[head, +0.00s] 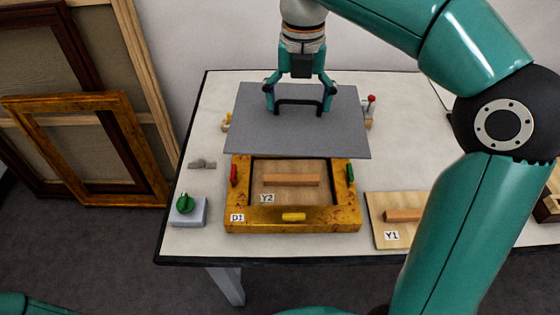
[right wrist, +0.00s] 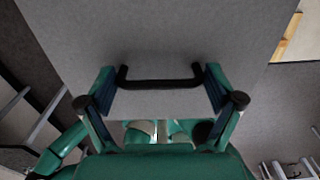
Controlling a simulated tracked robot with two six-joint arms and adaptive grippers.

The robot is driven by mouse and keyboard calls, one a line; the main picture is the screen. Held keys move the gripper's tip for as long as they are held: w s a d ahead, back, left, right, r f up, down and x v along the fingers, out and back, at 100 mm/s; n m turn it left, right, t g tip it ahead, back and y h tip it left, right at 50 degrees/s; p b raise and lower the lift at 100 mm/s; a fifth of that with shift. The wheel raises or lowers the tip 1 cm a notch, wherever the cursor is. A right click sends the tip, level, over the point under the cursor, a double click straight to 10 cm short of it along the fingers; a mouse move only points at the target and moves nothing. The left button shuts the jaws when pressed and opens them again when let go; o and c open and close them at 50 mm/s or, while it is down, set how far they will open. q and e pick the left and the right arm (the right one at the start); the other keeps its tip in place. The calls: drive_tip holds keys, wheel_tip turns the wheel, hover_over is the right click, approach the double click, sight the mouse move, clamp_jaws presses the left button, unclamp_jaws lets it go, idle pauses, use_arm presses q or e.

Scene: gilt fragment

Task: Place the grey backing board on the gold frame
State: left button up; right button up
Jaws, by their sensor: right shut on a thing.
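The grey backing board (head: 255,125) hangs from my right gripper (head: 300,106), which is shut on the board's black handle (head: 298,101). In the right wrist view, the fingers (right wrist: 160,88) are at both ends of the handle (right wrist: 160,83), and the board (right wrist: 160,35) fills the upper middle. The gold frame (head: 290,222), labelled D1, lies flat on the table. The board appears above and behind it and hides its far side. Inside the frame is a wooden panel (head: 300,196) labelled Y2 with a wooden bar. My left gripper is not in view.
Small items behind the board are partly hidden.

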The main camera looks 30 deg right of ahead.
drive_tip(key=shift+w+f+n, duration=0.1)
drive_tip(key=shift+w+n, duration=0.1)
drive_tip(key=shift+n, duration=0.1)
drive_tip(key=b, duration=0.1)
hover_over(291, 176)
wheel_tip(291, 176, down, 14)
drive_tip(key=shift+f, duration=2.7)
drive_tip(key=shift+b, duration=0.3)
drive_tip(key=shift+f, duration=0.35)
drive_tip(key=o, duration=0.8)
drive_tip(key=shift+o, duration=0.6)
